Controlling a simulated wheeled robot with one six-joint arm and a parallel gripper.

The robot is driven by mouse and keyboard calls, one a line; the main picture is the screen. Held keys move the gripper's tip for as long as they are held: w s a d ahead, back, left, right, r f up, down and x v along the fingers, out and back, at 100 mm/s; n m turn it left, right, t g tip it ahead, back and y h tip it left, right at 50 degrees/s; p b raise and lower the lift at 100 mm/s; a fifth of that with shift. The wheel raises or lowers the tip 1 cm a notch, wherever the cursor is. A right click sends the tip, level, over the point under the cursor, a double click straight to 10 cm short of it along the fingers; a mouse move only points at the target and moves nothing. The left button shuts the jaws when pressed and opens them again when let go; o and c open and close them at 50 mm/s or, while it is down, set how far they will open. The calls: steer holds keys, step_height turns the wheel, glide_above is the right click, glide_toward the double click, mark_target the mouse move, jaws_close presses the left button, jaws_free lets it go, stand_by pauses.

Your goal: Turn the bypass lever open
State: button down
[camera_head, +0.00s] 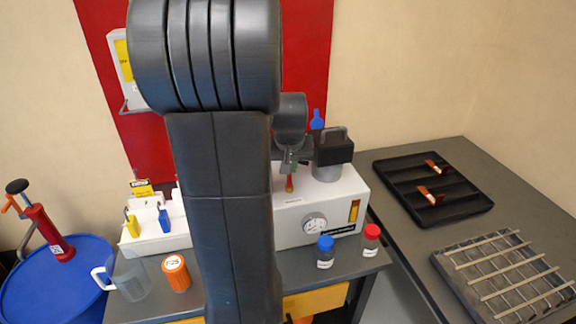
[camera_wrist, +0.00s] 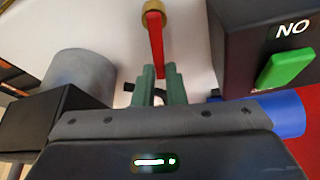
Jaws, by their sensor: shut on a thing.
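The bypass lever is a red bar with a brass-coloured round end. It shows in the wrist view (camera_wrist: 156,42), with its brass end at the top of the picture and its other end between my fingers. In the head view the lever (camera_head: 290,180) stands at the white machine (camera_head: 283,230), partly hidden by my arm. My gripper (camera_wrist: 158,80) has its two grey-green fingers shut on the lever, one on each side. In the head view my gripper (camera_head: 289,160) is small and partly hidden. I cannot tell the lever's exact angle.
A dark block with a handle (camera_head: 333,147) sits on a grey cylinder (camera_head: 326,172) right of the lever. A black box with a green button (camera_wrist: 287,68) is close in the wrist view. Blue-capped (camera_head: 325,252) and red-capped (camera_head: 371,240) bottles stand in front of the machine.

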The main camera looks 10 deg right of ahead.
steer(key=c, duration=1.5)
jaws_free()
steer(key=shift+r, duration=0.1)
steer(key=v, duration=1.3)
steer(key=shift+s+r, duration=0.25)
